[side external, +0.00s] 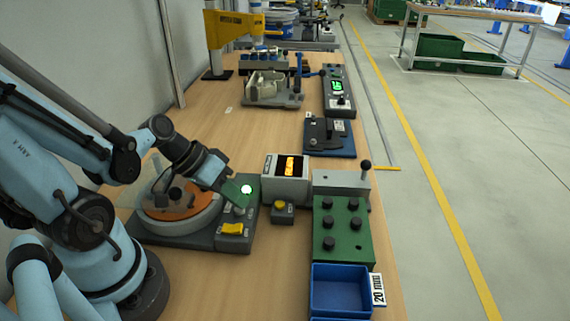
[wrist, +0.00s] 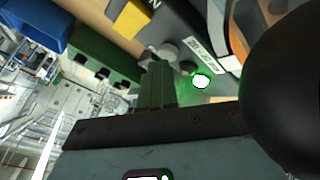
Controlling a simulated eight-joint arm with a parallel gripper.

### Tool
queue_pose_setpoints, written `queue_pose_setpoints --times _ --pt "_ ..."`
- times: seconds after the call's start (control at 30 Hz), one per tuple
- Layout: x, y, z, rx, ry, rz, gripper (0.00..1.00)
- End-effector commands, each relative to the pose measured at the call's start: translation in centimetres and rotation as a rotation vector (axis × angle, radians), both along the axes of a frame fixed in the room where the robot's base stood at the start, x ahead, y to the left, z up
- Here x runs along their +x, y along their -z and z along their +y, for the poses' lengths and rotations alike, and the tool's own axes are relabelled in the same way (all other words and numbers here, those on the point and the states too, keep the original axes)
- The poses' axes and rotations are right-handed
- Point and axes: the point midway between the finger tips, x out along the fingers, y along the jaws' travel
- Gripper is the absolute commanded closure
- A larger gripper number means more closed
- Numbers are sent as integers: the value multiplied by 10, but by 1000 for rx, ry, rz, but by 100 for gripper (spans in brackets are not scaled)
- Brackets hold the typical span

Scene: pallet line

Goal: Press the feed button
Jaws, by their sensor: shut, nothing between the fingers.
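A grey feeder unit (side external: 205,240) with an orange disc (side external: 178,202) stands at left centre. On its panel are a lit green lamp (side external: 246,189), also bright in the wrist view (wrist: 201,81), and a yellow rocker switch (side external: 232,229), yellow in the wrist view (wrist: 130,18). A round grey button (wrist: 168,50) sits between them. I cannot read which control is labelled feed. My gripper (side external: 238,205) is shut and empty, pointing down at the panel. Its green fingers (wrist: 157,75) end close to the grey button; whether they touch it is unclear.
Right of the unit are a small box with a yellow button (side external: 280,206), a grey display box (side external: 286,185), a green block with black knobs (side external: 343,222) and a blue bin (side external: 340,285). More fixtures stand farther back. Bare wood lies in front of the unit.

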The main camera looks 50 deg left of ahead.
Motion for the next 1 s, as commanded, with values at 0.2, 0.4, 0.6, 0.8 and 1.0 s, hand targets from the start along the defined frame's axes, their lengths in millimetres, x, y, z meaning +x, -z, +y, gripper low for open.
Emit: queue_pose_setpoints --times 0.2,0.4,0.6,0.8,1.0 --pt "-1 -11 0 0 0 0 100" --pt "-1 -13 0 0 0 0 100" --pt "-1 -13 0 0 0 0 100" --pt "0 -25 0 0 0 0 100" --pt "-1 -43 0 0 0 0 100"
